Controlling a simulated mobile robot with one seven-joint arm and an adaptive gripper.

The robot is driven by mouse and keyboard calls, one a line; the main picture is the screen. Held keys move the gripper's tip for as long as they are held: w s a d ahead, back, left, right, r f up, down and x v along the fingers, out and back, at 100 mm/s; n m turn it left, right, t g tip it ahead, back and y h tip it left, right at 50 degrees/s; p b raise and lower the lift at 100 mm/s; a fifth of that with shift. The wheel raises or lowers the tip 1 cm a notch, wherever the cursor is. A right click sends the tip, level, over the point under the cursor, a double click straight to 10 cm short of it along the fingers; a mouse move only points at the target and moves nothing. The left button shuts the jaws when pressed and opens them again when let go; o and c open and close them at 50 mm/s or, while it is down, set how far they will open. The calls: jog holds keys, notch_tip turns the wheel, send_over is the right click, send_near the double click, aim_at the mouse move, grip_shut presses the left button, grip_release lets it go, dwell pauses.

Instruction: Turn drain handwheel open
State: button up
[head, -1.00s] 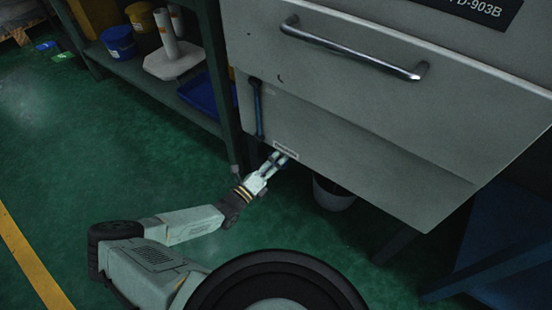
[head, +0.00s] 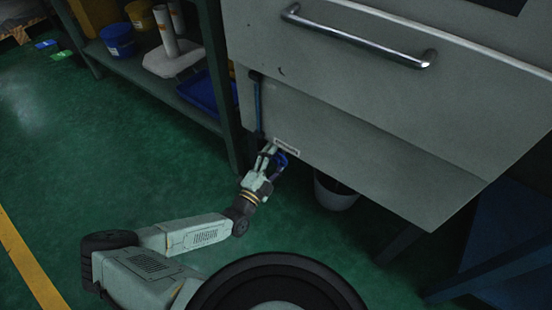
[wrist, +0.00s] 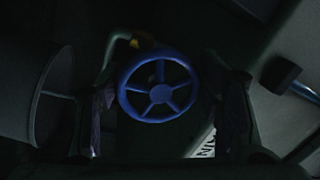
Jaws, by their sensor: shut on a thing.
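The drain handwheel (wrist: 161,89) is a blue ring with spokes and a round hub, facing the wrist camera. It also shows in the head view (head: 284,160), under the lower edge of the grey cabinet, beside a small white label (head: 287,147). My gripper (head: 271,154) reaches up to the wheel from the front left. In the wrist view its dark fingers (wrist: 165,112) stand left and right of the wheel, shut on it. The contact points are too dark to make out.
The grey cabinet (head: 330,110) with a metal bar handle (head: 355,38) overhangs the wheel. A bucket (head: 335,192) stands below, to the right; it also shows in the wrist view (wrist: 30,90). A shelf with containers (head: 118,40) is at left.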

jog(key=n+b, duration=0.1)
jog(key=n, duration=0.2)
jog(key=n+y+b, duration=0.1)
jog(key=n, duration=0.2)
jog(key=shift+d+f+n+y+b, duration=0.1)
jog(key=shift+f+n+y+b, duration=0.1)
jog(key=shift+n+y+b, duration=0.1)
jog(key=shift+s+n+y+b, duration=0.1)
jog(key=shift+n+y+b, duration=0.4)
jog(key=shift+n+b, duration=1.45)
jog(key=shift+r+n, duration=0.1)
jog(key=shift+n, duration=0.45)
jog(key=shift+p, duration=0.3)
jog(key=o, duration=1)
jog(key=shift+g, duration=0.3)
jog(key=shift+o, duration=0.2)
